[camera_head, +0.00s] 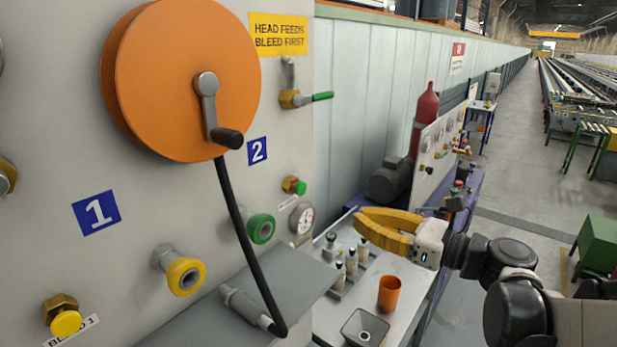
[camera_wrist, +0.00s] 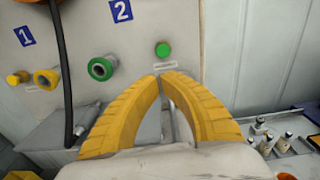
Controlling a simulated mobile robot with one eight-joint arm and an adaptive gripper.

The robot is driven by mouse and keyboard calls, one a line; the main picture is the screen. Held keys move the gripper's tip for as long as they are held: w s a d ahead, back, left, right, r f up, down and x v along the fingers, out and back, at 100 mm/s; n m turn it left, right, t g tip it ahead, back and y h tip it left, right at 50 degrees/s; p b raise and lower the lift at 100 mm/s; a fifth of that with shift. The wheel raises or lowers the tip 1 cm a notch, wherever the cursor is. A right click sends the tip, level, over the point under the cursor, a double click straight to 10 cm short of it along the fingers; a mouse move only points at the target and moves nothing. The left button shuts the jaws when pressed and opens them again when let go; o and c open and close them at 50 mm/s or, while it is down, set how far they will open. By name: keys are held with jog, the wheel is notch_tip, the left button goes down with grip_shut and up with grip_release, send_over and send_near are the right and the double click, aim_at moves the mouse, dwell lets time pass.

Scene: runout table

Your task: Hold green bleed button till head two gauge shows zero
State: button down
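The green bleed button (camera_head: 294,186) sits in a brass fitting on the grey panel, below and right of the blue 2 label (camera_head: 257,151). In the wrist view the green button (camera_wrist: 162,49) shows just above my fingertips. The white round gauge (camera_head: 302,219) is below the button; its needle reading is too small to tell. I cannot make out the gauge in the wrist view, where my fingers cover that area. My gripper (camera_head: 360,217) has yellow fingers with their tips together and nothing between them. It is right of the button, apart from the panel.
A green ring coupling (camera_head: 261,229) and an orange hose reel (camera_head: 185,80) with a black hose are to the left. A grey shelf (camera_head: 285,273) juts out below. The bench at right holds an orange cup (camera_head: 389,293), several small bottles and a square tray (camera_head: 364,329).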

jog(key=shift+w+d+r, duration=0.1)
jog(key=shift+d+r, duration=0.1)
jog(key=shift+a, duration=0.1)
jog(key=p, duration=0.3)
send_near(301, 193)
jog(key=x, duration=0.8)
jog(key=shift+a, duration=0.15)
jog(key=shift+w, duration=0.1)
